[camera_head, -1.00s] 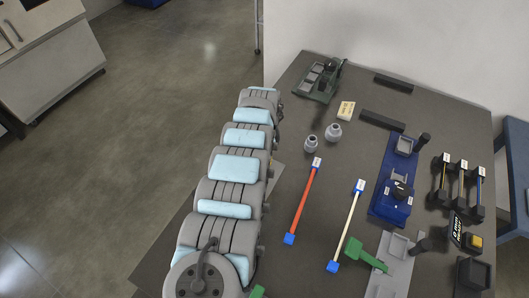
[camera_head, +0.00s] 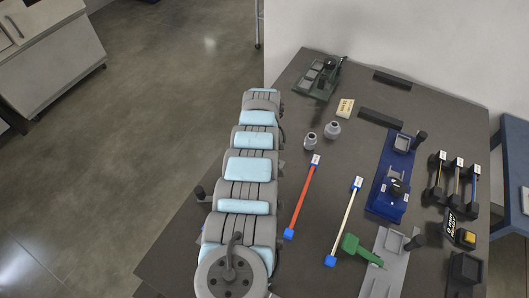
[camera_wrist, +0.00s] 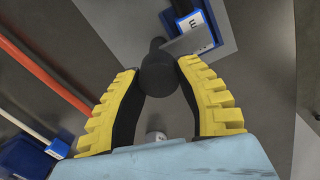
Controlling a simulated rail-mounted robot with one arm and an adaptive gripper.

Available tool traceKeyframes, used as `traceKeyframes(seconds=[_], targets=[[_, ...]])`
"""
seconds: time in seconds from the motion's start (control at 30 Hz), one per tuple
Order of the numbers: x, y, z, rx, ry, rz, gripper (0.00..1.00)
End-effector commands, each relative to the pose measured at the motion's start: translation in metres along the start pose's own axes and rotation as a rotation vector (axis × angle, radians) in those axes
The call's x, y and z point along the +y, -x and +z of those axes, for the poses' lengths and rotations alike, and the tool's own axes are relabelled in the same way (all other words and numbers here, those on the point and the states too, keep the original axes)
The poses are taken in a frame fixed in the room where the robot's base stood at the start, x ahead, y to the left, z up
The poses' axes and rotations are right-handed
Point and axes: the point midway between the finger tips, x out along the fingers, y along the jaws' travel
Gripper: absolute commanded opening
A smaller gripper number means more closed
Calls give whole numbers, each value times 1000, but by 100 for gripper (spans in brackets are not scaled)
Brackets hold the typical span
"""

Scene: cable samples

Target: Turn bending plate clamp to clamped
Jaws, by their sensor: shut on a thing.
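In the wrist view my gripper (camera_wrist: 160,72), with yellow ribbed fingers, is shut around a dark round-headed clamp knob (camera_wrist: 158,74). The knob stands beside a grey plate (camera_wrist: 225,25), which carries a blue block with a white label (camera_wrist: 194,28). I take this plate to be the bending plate. A second dark post shows at the top of the wrist view, partly cut off. In the head view my arm hides my gripper and most of this plate. A dark knob (camera_head: 200,193) shows just left of my arm there.
A red cable (camera_head: 302,199) and a white cable (camera_head: 344,222) lie right of my arm. Two grey weights (camera_head: 332,130) stand behind.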

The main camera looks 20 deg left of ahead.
Motion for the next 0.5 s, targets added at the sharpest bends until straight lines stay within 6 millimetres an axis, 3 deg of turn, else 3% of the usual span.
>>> traceKeyframes(seconds=[0.43, 0.47, 0.5], targets=[[0, -2, 0, 0, 9, 0, 0], [0, -2, 0, 0, 9, 0, 41], [0, -2, 0, 0, 9, 0, 52]])
